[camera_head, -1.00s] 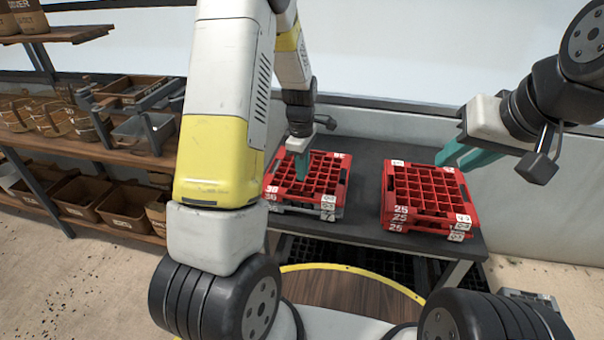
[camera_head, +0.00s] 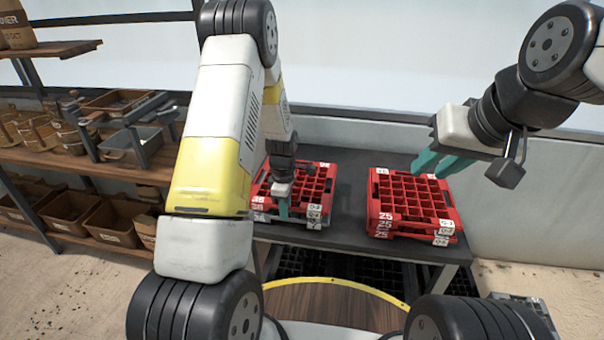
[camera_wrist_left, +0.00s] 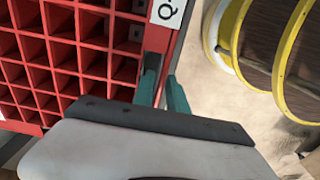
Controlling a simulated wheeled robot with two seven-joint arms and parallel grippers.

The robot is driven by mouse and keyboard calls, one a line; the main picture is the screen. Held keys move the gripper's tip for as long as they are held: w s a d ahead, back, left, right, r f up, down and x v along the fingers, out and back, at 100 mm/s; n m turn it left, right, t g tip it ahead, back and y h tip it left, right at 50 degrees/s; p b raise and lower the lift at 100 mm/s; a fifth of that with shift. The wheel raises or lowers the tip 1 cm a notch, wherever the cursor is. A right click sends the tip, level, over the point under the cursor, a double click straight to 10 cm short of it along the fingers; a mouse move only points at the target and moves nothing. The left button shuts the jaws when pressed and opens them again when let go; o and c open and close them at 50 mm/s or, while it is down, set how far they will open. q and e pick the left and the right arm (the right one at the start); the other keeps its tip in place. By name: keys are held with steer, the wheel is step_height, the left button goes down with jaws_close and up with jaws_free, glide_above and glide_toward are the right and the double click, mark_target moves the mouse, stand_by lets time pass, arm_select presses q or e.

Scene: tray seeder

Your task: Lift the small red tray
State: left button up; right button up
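A stack of red grid trays, the left stack (camera_head: 325,190), stands on the dark table, partly hidden by my left arm. A second red stack (camera_head: 412,193), marked 25, stands to its right. I cannot tell which tray counts as the small one. My left gripper (camera_head: 284,208) points down at the front edge of the left stack. In the left wrist view its teal fingers (camera_wrist_left: 164,90) are apart, one on each side of the wall of a red tray (camera_wrist_left: 75,50), near a white label. My right gripper (camera_head: 441,160) is open and empty above the right stack's back corner.
The dark table (camera_head: 345,215) has a bare strip between the stacks. Wooden shelves (camera_head: 85,155) with bins stand at the left. A pale wall (camera_head: 520,195) runs behind the table. A round yellow-rimmed platform (camera_head: 335,300) lies in front.

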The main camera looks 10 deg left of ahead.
arm_select(q)
jaws_close()
steer(key=shift+r, duration=0.2)
